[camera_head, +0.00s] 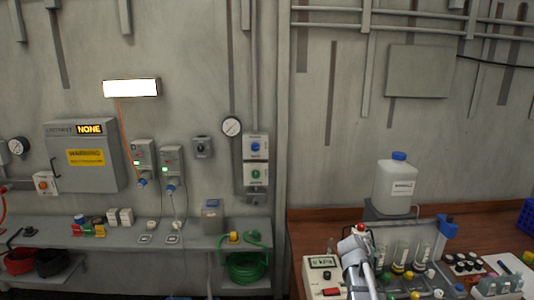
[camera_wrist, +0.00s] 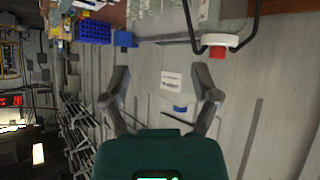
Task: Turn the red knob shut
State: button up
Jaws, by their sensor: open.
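Another small red part (camera_head: 361,227) shows just above my arm; I cannot tell which is the task's knob. In the wrist view, which appears upside down, a red part with a white cap (camera_wrist: 218,48) is at the upper right, beside a dark bent bar. My gripper (camera_wrist: 162,78) is open and empty, its fingers apart. The red part lies beyond the right finger, not between the fingers. In the head view the fingertips cannot be made out.
A white bottle with a blue cap (camera_head: 395,182) stands behind the rig. Several valves and vials crowd the wooden bench (camera_head: 310,228). A blue crate (camera_head: 527,218) is at the far right. A grey shelf (camera_head: 185,238) runs along the left wall.

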jog(key=s+a+f+n+g+y+b, duration=0.7)
jog(key=s+a+f+b, duration=0.1)
jog(key=s+a+f, duration=0.8)
jog(key=s+a, duration=0.2)
jog(key=s, duration=0.2)
jog(key=shift+s+a+f+n+y, duration=0.25)
jog(key=shift+s+a+n+y, duration=0.1)
jog(key=shift+n+y, duration=0.05)
